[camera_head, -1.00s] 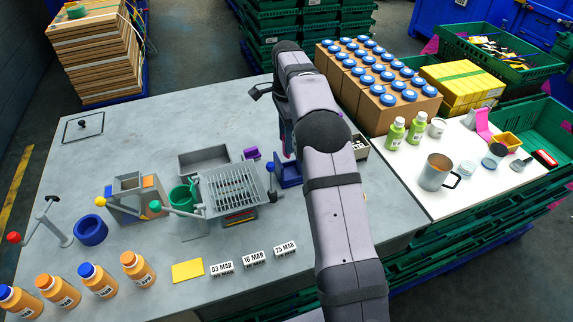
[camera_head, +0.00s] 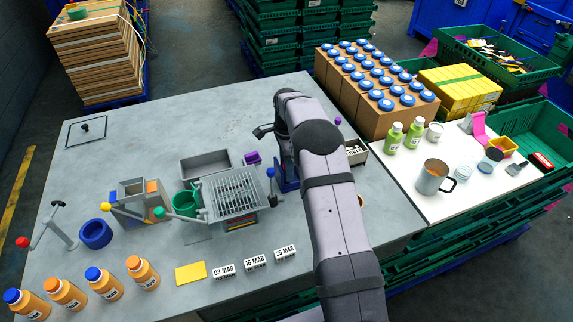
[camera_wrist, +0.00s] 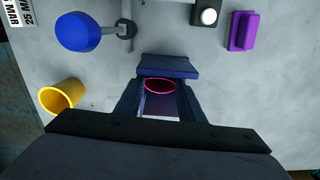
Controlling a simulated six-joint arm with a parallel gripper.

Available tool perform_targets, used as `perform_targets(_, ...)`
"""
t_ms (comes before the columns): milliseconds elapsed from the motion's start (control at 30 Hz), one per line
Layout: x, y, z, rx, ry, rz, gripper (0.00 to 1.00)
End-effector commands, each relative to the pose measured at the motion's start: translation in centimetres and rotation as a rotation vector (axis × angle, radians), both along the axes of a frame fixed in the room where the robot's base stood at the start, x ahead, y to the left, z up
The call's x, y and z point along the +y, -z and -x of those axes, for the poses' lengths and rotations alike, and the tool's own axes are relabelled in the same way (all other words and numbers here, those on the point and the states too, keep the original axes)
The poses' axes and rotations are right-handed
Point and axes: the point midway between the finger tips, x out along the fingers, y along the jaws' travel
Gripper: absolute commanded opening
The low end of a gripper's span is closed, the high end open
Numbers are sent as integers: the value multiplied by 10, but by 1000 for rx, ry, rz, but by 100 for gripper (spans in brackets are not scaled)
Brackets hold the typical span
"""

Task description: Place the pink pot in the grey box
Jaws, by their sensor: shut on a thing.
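The pink pot (camera_wrist: 159,85) shows in the wrist view only as a pink rim between the blue jaws. My gripper (camera_wrist: 160,100) is shut on it; the jaws hide most of its body. I cannot tell how far the pot is above the table. In the head view my arm hides the pot. Part of my blue gripper (camera_head: 288,178) shows left of the arm, right of the slatted press. The grey box (camera_head: 205,163) is an open, empty rectangular tray behind the press, to the left of my gripper. The grey box is not in the wrist view.
The slatted press (camera_head: 236,195) with its blue knob (camera_head: 271,172) stands close to my gripper. A purple block (camera_head: 252,159) lies right of the grey box. A yellow pot (camera_wrist: 62,96) stands left of the jaws in the wrist view. The table behind the grey box is clear.

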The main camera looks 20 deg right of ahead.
Motion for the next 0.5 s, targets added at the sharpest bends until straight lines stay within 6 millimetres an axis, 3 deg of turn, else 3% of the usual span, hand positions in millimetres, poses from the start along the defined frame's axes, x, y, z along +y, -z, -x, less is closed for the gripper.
perform_targets(467,0,7,-1,-2,0,0,6)
perform_targets(500,0,7,0,-2,0,0,38)
